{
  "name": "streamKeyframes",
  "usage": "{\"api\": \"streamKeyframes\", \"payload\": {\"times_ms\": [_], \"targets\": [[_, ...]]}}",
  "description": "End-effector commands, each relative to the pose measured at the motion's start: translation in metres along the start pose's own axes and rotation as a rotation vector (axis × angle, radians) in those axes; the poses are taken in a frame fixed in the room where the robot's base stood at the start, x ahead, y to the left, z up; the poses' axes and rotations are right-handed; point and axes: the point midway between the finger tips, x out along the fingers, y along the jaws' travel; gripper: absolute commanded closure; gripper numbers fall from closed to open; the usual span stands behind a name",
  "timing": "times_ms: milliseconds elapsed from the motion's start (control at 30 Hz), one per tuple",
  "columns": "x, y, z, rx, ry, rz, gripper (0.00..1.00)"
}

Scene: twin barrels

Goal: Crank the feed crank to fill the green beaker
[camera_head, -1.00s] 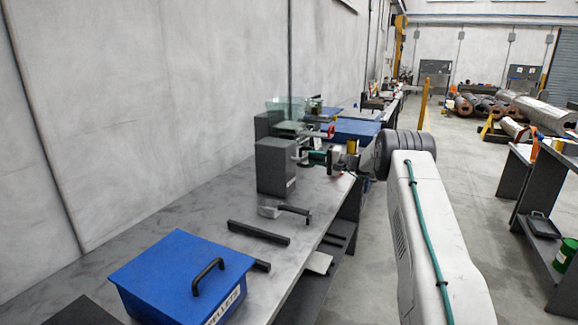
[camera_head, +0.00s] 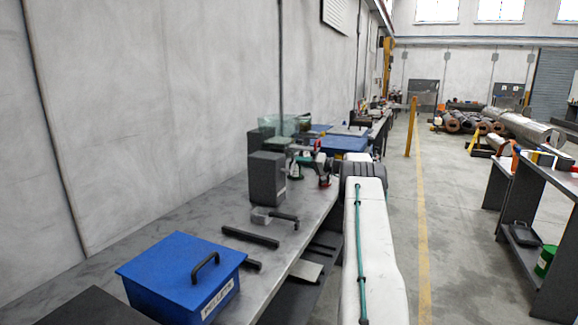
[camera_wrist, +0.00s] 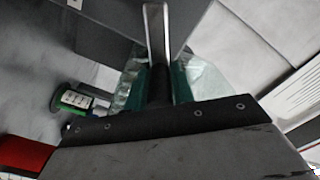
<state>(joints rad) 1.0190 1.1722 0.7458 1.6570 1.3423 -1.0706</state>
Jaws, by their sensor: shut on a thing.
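My gripper (camera_wrist: 160,88) is shut on the dark grip of the feed crank (camera_wrist: 155,35), whose pale metal arm runs up from between the green finger pads. In the head view my gripper (camera_head: 307,160) is small, beside the dark grey box-shaped machine on the bench. A small green-rimmed container with a pale label, seemingly the green beaker (camera_wrist: 73,99), is left of my gripper in the wrist view. It seems to show by the machine in the head view (camera_head: 294,171). Its fill level cannot be made out.
The dark grey machine (camera_head: 266,179) stands on the grey bench (camera_head: 190,222). A blue pellets box (camera_head: 180,275) with a black handle, a black bar (camera_head: 250,237) and a scoop (camera_head: 274,217) lie nearer. A red thing (camera_wrist: 22,154) is at the wrist view's lower left.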

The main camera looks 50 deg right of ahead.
Motion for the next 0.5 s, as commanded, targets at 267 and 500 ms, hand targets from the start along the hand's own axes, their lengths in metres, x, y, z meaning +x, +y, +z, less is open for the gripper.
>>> {"api": "streamKeyframes", "payload": {"times_ms": [267, 500], "targets": [[-0.0093, 0.0091, 0.0021, -0.001, 0.002, 0.014, 1.0], [-0.0085, 0.0083, 0.0017, -0.001, 0.003, 0.013, 0.57]]}}
